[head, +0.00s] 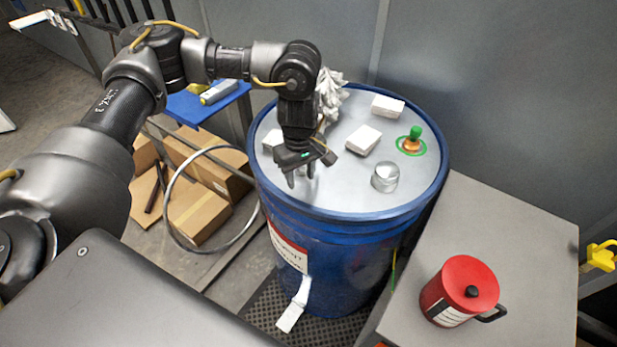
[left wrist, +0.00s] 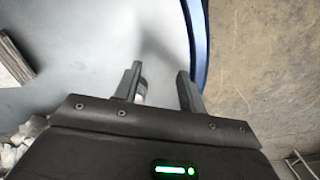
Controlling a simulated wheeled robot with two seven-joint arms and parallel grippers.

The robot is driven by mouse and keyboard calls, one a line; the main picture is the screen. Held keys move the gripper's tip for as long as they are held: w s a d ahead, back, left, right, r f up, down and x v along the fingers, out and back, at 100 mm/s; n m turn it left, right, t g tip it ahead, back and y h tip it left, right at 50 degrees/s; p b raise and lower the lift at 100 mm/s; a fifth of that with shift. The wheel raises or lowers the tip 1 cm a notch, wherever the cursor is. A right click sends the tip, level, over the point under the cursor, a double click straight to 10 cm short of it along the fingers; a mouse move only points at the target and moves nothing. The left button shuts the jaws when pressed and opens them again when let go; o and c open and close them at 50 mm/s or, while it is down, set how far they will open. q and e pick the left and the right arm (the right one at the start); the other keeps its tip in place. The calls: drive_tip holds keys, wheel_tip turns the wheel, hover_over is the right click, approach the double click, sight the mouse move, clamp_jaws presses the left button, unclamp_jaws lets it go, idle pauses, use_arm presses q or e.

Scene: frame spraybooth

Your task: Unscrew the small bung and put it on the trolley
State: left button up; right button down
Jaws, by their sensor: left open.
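My left gripper (head: 300,178) points down over the near left part of the blue drum's (head: 335,245) grey lid, close to the rim. Its two fingers are apart with nothing held between them, as the left wrist view (left wrist: 160,92) also shows. A small pale, shiny piece (left wrist: 142,92) shows partly behind one finger there; I cannot tell whether it is the small bung. A silvery round cap (head: 385,177) stands on the lid to the right of the gripper. Behind it is an orange fitting with a green top (head: 411,139) inside a green ring. My right gripper is out of view.
White blocks (head: 363,140) and a crumpled white cloth (head: 330,92) lie on the lid. A grey-topped surface (head: 530,240), perhaps the trolley, carries a red can (head: 462,285) and has bare room behind it. A blue-topped stand (head: 190,108) and cardboard boxes (head: 200,205) are left.

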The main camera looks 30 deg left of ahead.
use_arm(q)
drive_tip(key=m, duration=0.1)
drive_tip(key=a+m+b, duration=0.1)
drive_tip(key=shift+s+f+m, duration=0.1)
drive_tip(key=shift+f+m, duration=0.05)
drive_tip(key=shift+m, duration=0.15)
drive_tip(key=shift+s+a+m, duration=0.15)
drive_tip(key=shift+a+m, duration=0.45)
drive_tip(key=shift+m, duration=0.5)
drive_tip(key=o, duration=0.6)
drive_tip(key=shift+c, duration=0.2)
drive_tip(key=shift+r, duration=0.2)
wheel_tip(320, 180, up, 11)
drive_tip(key=b, duration=0.1)
drive_tip(key=shift+f, duration=0.15)
drive_tip(key=shift+d, duration=0.1)
